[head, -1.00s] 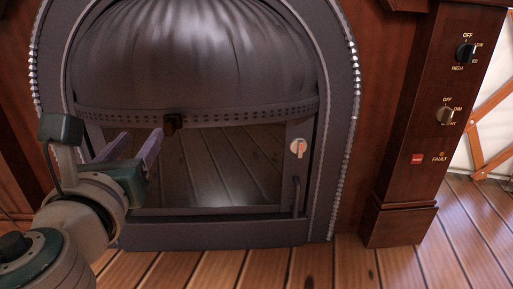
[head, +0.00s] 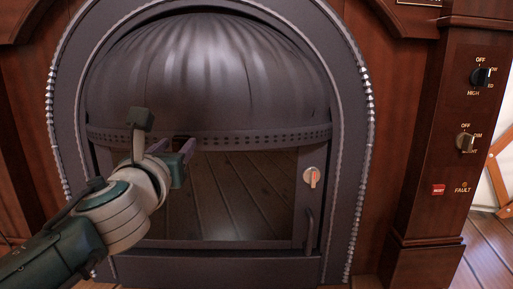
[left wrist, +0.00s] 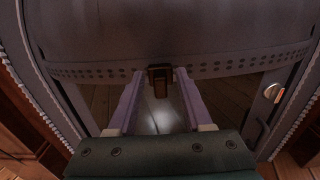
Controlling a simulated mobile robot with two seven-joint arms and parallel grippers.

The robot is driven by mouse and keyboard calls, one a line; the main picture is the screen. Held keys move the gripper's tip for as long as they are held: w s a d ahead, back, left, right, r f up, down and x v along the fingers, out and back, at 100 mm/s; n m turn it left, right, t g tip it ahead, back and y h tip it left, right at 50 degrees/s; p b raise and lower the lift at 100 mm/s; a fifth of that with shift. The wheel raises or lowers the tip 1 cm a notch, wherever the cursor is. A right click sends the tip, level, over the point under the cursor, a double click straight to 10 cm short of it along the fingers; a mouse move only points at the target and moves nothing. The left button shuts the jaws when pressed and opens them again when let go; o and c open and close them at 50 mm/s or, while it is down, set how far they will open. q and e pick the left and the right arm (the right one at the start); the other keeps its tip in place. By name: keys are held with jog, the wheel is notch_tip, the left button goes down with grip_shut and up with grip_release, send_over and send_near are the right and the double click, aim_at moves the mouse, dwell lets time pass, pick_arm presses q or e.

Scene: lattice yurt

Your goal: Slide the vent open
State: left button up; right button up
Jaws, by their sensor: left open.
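The vent is a dark perforated band (head: 258,137) across the stove front, under the ribbed hood. A small dark brown tab (left wrist: 160,74) sticks out from the band and hangs between my fingers in the left wrist view. In the head view the tab (head: 181,138) is mostly hidden behind my gripper. My left gripper (head: 176,150) is open, with its purple fingers pointing at the band. In the left wrist view the left gripper (left wrist: 160,76) has one fingertip on each side of the tab, with a small gap visible on both sides. My right gripper is not in view.
Below the band is a dark glass door (head: 245,195) with a round latch knob (head: 312,178) and a vertical handle (head: 309,230) at its right. A wooden post at the right carries dials (head: 481,76) and a red button (head: 438,190). A beaded arch frames the stove.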

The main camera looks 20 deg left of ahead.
pick_arm(q)
grip_shut()
dwell(0.4)
dwell(1.0)
